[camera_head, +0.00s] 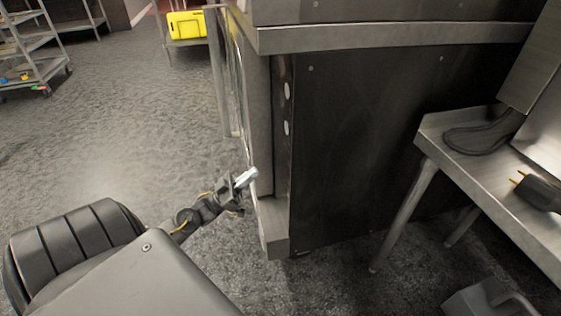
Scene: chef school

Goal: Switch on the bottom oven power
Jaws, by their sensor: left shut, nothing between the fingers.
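The bottom oven (375,150) is a large steel unit, seen mostly from its dark side panel. Its front faces left and is seen almost edge-on. Two pale oval spots (287,92) sit one above the other on the narrow strip near its front edge; I cannot tell what they are. No power switch can be made out. My left gripper (248,178) is shut and empty, low by the oven's front lower corner. Its tips are at or very near the front; I cannot tell whether they touch. My right gripper is not in view.
A steel table (455,165) stands right of the oven, with a dark plug-like object (537,190) on it. A grey object (490,298) lies low at the right. A yellow case (187,25) and a wheeled rack (30,60) stand far left. The floor between is clear.

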